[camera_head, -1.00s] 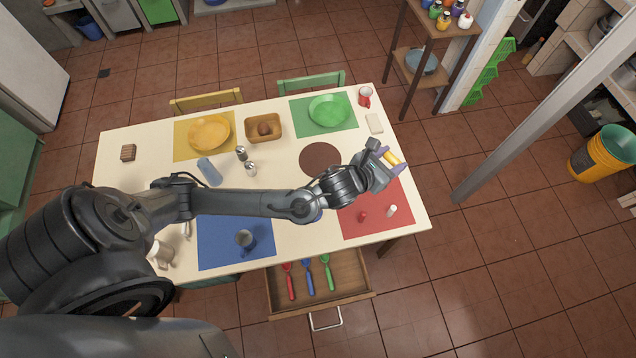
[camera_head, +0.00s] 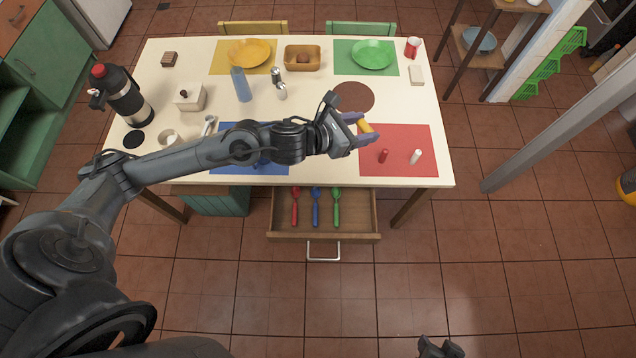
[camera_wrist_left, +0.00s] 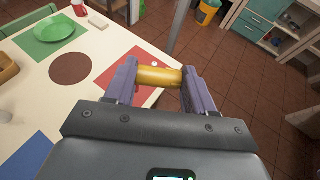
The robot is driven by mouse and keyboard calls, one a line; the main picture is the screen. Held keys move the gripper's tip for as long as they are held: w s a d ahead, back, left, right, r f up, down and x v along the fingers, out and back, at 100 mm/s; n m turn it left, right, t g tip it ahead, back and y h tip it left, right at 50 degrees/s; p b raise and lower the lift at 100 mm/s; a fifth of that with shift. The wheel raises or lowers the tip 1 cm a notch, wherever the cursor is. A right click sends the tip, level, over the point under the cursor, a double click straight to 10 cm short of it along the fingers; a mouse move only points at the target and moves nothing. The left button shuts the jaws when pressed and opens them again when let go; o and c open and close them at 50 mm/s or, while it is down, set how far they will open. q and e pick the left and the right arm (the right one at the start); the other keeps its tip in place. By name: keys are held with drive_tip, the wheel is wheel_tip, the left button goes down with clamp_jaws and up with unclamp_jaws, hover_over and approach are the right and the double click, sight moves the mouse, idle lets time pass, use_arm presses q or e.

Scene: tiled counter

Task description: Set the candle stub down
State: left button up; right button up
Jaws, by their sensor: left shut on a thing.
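The candle stub (camera_head: 365,125) is a short yellow cylinder. My left gripper (camera_head: 362,129) is shut on it, and in the head view they appear over the upper left corner of the red mat (camera_head: 405,138). In the left wrist view the stub (camera_wrist_left: 159,77) lies crosswise between the two purple-grey fingers. Its height above the table cannot be told exactly. A small red upright thing (camera_head: 383,156) and a small white one (camera_head: 416,156) are on the red mat. A dark part, seemingly my right gripper (camera_head: 440,348), shows at the bottom edge; its jaws are unclear.
The green plate (camera_head: 373,52), yellow plate (camera_head: 249,51), brown basket (camera_head: 302,57), blue cylinder (camera_head: 241,85) and brown round mat (camera_head: 354,97) are on the table. An open drawer (camera_head: 356,221) with utensils juts from the front.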

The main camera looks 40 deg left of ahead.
use_arm(q)
drive_tip(key=s+a+f+m+g+h+b, duration=0.1)
drive_tip(key=s+f+m+h+b, duration=0.15)
drive_tip(key=f+b, duration=1)
drive_tip(key=s+a+f+m+g+h+b, duration=0.15)
drive_tip(key=s+f+b, duration=0.25)
drive_tip(key=f+b, duration=0.85)
drive_tip(key=s+a+f+m+g+h+b, duration=0.15)
drive_tip(key=s+f+b, duration=0.25)
drive_tip(key=f+b, duration=0.85)
drive_tip(key=b, duration=0.3)
hover_over(347, 213)
drive_tip(key=shift+m, duration=0.25)
wheel_tip(347, 213, down, 8)
drive_tip(key=shift+s+r, duration=0.15)
drive_tip(key=shift+r, duration=0.1)
drive_tip(key=shift+f+b, duration=0.7)
drive_tip(key=shift+f, duration=1.4)
drive_tip(key=shift+f+b, duration=0.2)
drive_tip(key=shift+b, duration=0.15)
drive_tip(key=o, duration=1)
